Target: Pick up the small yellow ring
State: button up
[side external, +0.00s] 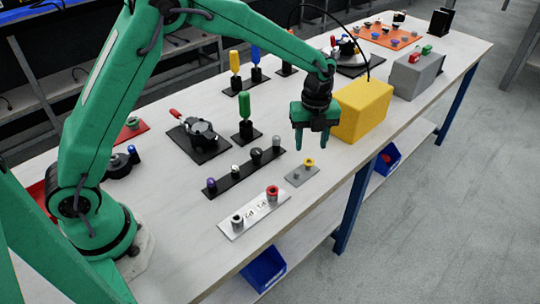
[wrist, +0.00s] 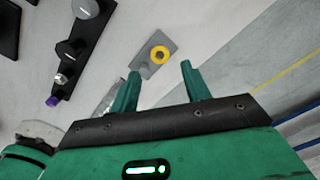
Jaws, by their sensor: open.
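The small yellow ring (side external: 309,162) sits at the far end of a small grey plate (side external: 299,177) on the table, to the right of the black strip. In the wrist view the yellow ring (wrist: 159,54) lies beyond the fingertips, between their lines, with a dark centre. A small grey peg (side external: 295,176) stands on the same plate. My gripper (side external: 311,145) is open and empty, pointing down above the table near the plate. In the wrist view my gripper's two green fingers (wrist: 161,68) are spread apart, and nothing is between them.
A black strip (side external: 235,176) with several knobs lies left of the plate. A white plate (side external: 252,215) with a red-topped piece is nearer the front. A yellow box (side external: 362,110) stands close behind my gripper. The table's right edge is close by.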

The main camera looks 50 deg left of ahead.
aim_at(308, 163)
jog(key=shift+s+f, duration=0.1)
jog(key=shift+f, duration=2.5)
jog(key=shift+f, duration=0.25)
jog(key=c, duration=1)
